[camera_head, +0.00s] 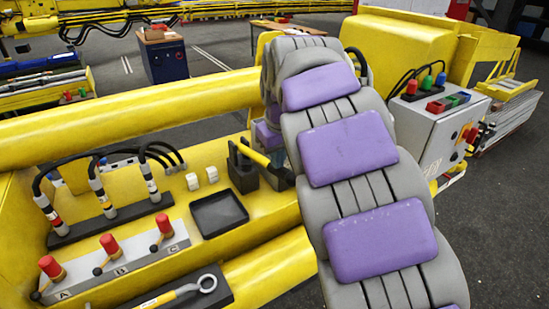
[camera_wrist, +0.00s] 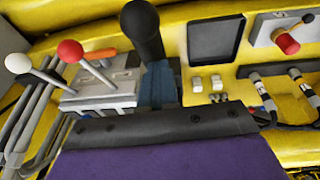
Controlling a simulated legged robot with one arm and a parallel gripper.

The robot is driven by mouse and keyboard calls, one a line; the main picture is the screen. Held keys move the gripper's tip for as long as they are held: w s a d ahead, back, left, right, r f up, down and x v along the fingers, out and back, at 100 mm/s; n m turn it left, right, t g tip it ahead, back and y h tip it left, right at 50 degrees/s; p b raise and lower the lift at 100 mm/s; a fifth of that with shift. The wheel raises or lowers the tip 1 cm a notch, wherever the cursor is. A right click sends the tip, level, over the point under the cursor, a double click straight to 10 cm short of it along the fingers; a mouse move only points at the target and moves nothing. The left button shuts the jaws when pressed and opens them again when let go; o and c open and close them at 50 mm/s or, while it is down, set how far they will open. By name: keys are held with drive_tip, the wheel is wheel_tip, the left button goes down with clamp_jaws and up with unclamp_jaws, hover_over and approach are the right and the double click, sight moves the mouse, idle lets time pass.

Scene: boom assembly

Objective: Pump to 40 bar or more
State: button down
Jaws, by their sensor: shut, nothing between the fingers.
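My gripper (camera_wrist: 160,85) is shut and empty in the wrist view, its blue-grey end pointing down at the yellow boom panel. A thick black upright handle (camera_wrist: 143,32) stands just past its tip; I cannot tell whether they touch. A grey lever block (camera_wrist: 103,88) sits left of the gripper, with a red-ball lever (camera_wrist: 70,51) and a white-ball lever (camera_wrist: 18,62). In the head view my arm hides most of the gripper, and a black block (camera_head: 243,172) stands beside it. No pressure gauge is readable.
A black tray (camera_head: 218,212), two white switches (camera_head: 202,177), the red-knobbed A-B-C valve block (camera_head: 118,262) and several hoses (camera_head: 150,180) lie left of my arm. A ring wrench (camera_head: 190,290) is at the front. A grey control box (camera_head: 435,125) stands right.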

drive_tip(key=s+d+f+t+y+b, duration=0.2)
drive_tip(key=s+f+t+y+b, duration=0.1)
drive_tip(key=f+b, duration=1.1)
drive_tip(key=shift+d+f+t+b, duration=0.15)
drive_tip(key=shift+f+t+b, duration=0.25)
drive_tip(key=shift+t+b, duration=0.6)
drive_tip(key=shift+s+f, duration=0.1)
drive_tip(key=shift+f, duration=0.2)
drive_tip(key=s+d+r+p, duration=0.1)
drive_tip(key=s+r, duration=0.2)
drive_tip(key=r, duration=0.3)
drive_tip(key=s+d+r, duration=0.2)
drive_tip(key=s+r, duration=0.1)
drive_tip(key=r, duration=0.4)
drive_tip(key=shift+r+p, duration=0.25)
drive_tip(key=shift+p, duration=0.15)
drive_tip(key=shift+a, duration=0.1)
